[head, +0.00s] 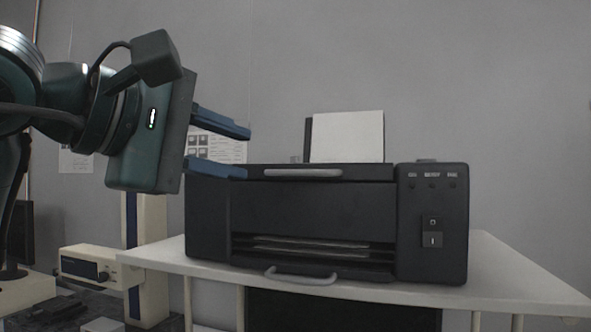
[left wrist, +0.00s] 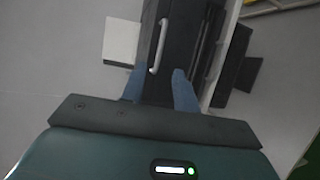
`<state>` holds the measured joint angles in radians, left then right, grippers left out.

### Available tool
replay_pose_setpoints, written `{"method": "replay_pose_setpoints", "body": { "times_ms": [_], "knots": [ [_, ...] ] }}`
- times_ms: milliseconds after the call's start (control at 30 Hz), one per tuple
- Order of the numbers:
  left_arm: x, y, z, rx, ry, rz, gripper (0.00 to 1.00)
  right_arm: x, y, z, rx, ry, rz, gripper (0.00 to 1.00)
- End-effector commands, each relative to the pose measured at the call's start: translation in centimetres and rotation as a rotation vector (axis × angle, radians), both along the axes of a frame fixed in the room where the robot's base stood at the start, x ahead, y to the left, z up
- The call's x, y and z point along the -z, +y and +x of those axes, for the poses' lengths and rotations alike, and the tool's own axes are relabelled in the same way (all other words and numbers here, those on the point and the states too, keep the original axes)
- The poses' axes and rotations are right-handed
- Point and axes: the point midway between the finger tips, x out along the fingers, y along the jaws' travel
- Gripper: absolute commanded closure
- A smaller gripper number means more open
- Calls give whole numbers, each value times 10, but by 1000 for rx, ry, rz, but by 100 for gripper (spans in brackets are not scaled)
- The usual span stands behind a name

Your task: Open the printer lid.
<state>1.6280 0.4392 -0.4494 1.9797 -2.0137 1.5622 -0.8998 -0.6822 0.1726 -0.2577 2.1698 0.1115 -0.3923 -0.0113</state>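A black printer (head: 315,215) stands on a white table. Its lid has a silver bar handle (head: 303,173) at the upper front, and a second silver handle (head: 300,276) sits low at the tray. The lid appears shut. My left gripper (head: 247,152) is open and empty at the printer's upper left, its blue fingers apart and pointing right, left of the lid handle. In the left wrist view the fingers (left wrist: 158,80) point toward the printer (left wrist: 182,45), and the lid handle (left wrist: 158,46) lies ahead between them, apart from them. My right gripper is not in view.
The white table (head: 510,270) has bare room right of the printer. White paper (head: 347,137) stands upright at the printer's back. A cream and blue device (head: 145,255) stands at the left, lower than the tabletop. A grey wall is behind.

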Motion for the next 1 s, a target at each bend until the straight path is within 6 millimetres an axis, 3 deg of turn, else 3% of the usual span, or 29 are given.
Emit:
{"method": "replay_pose_setpoints", "body": {
  "times_ms": [300,500,933,1000],
  "knots": [
    [12,-45,50,5,9,-2,70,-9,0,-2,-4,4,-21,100],
    [18,-63,71,5,7,-2,70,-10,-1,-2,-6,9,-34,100],
    [21,-69,79,4,4,-1,70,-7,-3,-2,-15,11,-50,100],
    [21,-69,79,4,4,-1,75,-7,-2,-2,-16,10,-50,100]
  ]
}}
